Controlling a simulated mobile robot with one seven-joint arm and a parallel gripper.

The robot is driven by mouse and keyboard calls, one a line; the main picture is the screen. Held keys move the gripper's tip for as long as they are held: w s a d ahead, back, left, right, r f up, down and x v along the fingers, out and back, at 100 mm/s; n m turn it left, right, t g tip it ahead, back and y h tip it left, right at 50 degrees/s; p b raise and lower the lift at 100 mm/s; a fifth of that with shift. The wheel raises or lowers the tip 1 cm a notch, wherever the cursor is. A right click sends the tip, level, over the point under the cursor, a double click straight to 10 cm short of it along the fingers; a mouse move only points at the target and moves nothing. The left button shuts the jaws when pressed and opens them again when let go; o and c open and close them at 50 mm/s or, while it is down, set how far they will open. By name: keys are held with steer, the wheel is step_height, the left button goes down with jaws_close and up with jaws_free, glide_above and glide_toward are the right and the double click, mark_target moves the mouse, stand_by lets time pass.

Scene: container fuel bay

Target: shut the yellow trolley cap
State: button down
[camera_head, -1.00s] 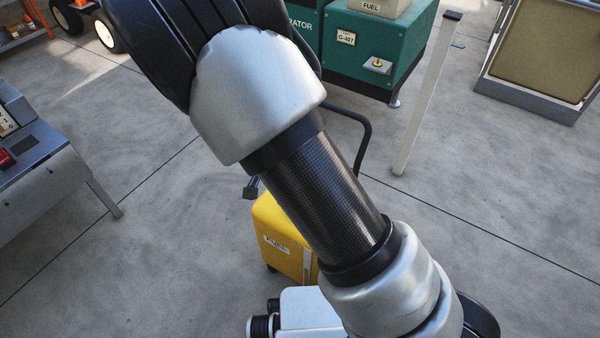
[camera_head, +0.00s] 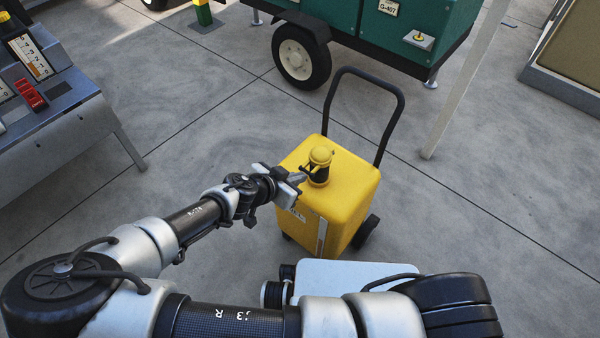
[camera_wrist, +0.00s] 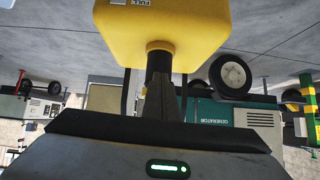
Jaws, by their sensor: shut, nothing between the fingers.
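The yellow fuel trolley (camera_head: 345,195) stands upright on the floor in the head view, its black handle behind it. Its yellow rounded cap (camera_head: 320,156) shows above a black filler neck (camera_head: 318,176) on the trolley's top; I cannot tell whether it is fully seated. My gripper (camera_head: 302,176) is shut and empty, just left of the neck, at about its height; contact cannot be told. The wrist view is upside down: the yellow trolley body (camera_wrist: 165,25) is at the top, and my shut fingers (camera_wrist: 158,100) overlap the black neck and hide the cap.
A green generator (camera_head: 405,30) on wheels stands behind the trolley. A white post (camera_head: 465,80) rises at the right. A grey console (camera_head: 60,115) with a red switch is at the left. The floor between console and trolley is clear.

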steer(key=shift+f+t+h+b, duration=0.45)
steer(key=shift+f+t, duration=0.35)
steer(key=shift+f, duration=0.35)
steer(key=shift+d, duration=0.1)
